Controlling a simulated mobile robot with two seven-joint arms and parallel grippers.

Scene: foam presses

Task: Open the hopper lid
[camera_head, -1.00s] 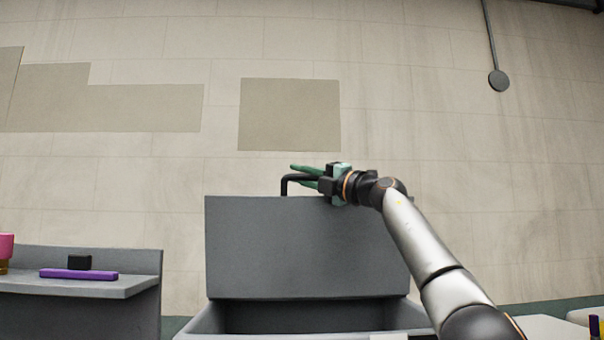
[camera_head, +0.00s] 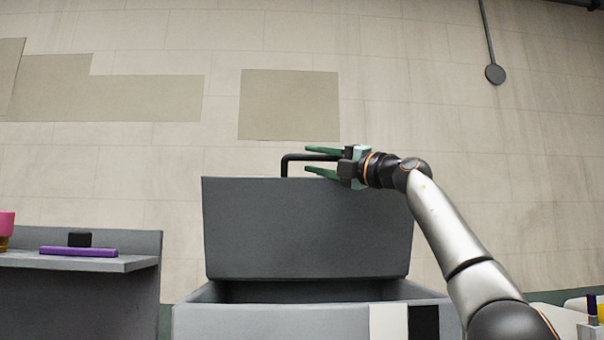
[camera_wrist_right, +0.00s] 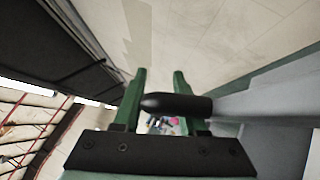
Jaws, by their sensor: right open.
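The grey hopper lid (camera_head: 305,230) stands raised, nearly upright, in the middle of the head view. Below it the grey hopper (camera_head: 250,320) shows its dark opening. A black bar handle (camera_head: 285,167) sticks up at the lid's top edge. My right gripper (camera_head: 322,162) is at that top edge with its green fingers apart, one above and one below the handle's bar in the head view. In the right wrist view the black handle (camera_wrist_right: 178,105) lies across the open fingers (camera_wrist_right: 160,82). I cannot tell whether the fingers touch it. My left gripper is not in view.
A grey shelf unit (camera_head: 140,262) stands left of the hopper, with a purple bar (camera_head: 78,251), a black block (camera_head: 79,239) and a pink object (camera_head: 6,223) on it. A light wall is behind. White surfaces with small items are at the lower right.

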